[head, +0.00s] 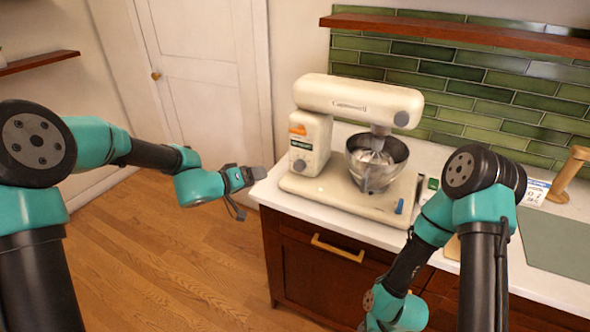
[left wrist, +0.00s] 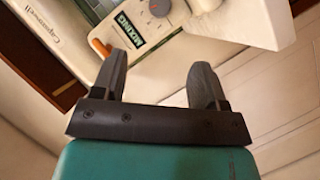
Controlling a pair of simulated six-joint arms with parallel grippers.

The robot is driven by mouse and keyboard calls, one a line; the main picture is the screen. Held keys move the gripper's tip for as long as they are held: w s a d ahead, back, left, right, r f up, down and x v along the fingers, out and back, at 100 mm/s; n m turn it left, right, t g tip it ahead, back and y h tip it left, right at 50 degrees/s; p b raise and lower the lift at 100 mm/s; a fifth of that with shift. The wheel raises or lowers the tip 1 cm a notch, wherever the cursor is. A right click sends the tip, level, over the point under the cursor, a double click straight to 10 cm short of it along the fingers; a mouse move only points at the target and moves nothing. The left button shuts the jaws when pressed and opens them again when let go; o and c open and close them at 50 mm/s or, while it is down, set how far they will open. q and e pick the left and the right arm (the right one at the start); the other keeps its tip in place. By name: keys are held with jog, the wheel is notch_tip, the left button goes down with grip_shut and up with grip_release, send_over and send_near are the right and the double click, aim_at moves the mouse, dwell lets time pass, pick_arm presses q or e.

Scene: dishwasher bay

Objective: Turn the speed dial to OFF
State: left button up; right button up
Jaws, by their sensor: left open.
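A cream stand mixer (head: 345,95) stands on the white counter with its head down over a metal bowl (head: 376,160). The speed dial (head: 299,165) is a small grey knob low on the mixer's column, below an orange mark and a dark label. In the left wrist view the grey dial (left wrist: 160,8) shows at the top edge, beside the label; its setting cannot be read. My left gripper (head: 250,177) is open and empty, left of the mixer and apart from the dial. Its two fingers (left wrist: 161,68) point toward the column. My right gripper is out of frame.
A blue lever (head: 400,206) sits on the mixer's base. My right arm crosses in front of the counter on the right. A grey-green mat (head: 560,240) and a wooden stand (head: 572,175) lie further right. Open floor (head: 180,240) is left of the counter.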

aim_at(298, 168)
pick_arm(q)
jog(key=x, duration=1.6)
jog(key=shift+d+f, duration=0.1)
jog(key=shift+d, duration=0.1)
jog(key=c, duration=0.9)
